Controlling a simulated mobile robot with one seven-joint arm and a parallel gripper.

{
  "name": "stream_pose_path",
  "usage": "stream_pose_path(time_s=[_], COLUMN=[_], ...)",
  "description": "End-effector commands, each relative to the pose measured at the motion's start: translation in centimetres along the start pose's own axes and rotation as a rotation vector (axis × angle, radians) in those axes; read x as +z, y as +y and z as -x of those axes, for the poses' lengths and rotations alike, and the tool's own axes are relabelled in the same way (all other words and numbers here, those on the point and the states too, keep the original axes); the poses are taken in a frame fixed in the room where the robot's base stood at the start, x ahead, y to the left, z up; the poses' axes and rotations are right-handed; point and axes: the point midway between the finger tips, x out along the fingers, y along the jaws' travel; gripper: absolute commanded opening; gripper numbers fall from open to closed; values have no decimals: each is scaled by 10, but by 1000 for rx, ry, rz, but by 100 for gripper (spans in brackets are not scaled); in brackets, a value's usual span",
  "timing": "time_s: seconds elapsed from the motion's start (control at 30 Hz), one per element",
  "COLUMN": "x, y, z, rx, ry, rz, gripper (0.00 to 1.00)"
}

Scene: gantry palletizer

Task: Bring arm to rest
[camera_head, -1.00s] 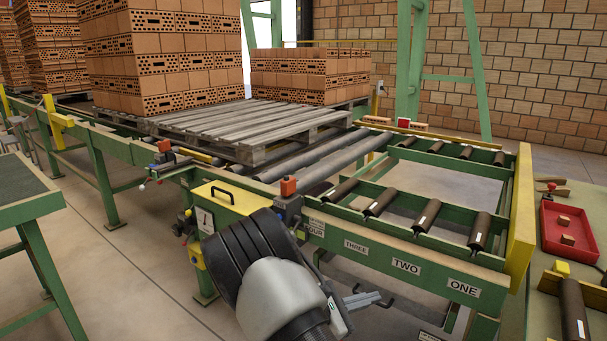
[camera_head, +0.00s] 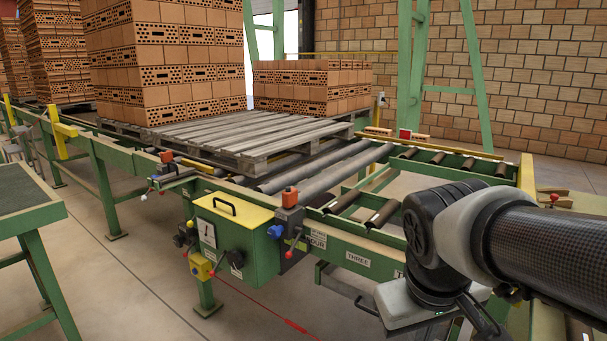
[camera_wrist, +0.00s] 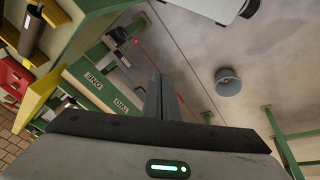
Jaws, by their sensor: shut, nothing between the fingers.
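My gripper (camera_wrist: 163,84) shows in the wrist view with its two narrow fingers together and nothing between them. It hangs in free air beside the green roller conveyor frame (camera_wrist: 100,68), above the grey floor. In the head view my arm bends in front of the conveyor's right end and covers part of its front rail. The fingers are hidden there.
The green conveyor rail (camera_head: 336,250) carries a yellow-topped control box (camera_head: 240,208) and a red-knobbed switch (camera_head: 290,197). A wooden pallet (camera_head: 250,142) and brick stacks stand behind. A green table (camera_head: 28,207) is at left. A red tray (camera_wrist: 14,85) shows in the wrist view.

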Motion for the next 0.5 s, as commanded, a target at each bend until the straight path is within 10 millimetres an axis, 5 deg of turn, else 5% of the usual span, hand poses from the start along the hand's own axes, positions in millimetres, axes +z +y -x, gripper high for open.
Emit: stream_pose_path(time_s=[0.33,0.5], x=[22,9], y=[-27,-18], z=[43,86], rx=[-122,-123], ry=[217,208], rz=[-206,-202], gripper=[0,0])
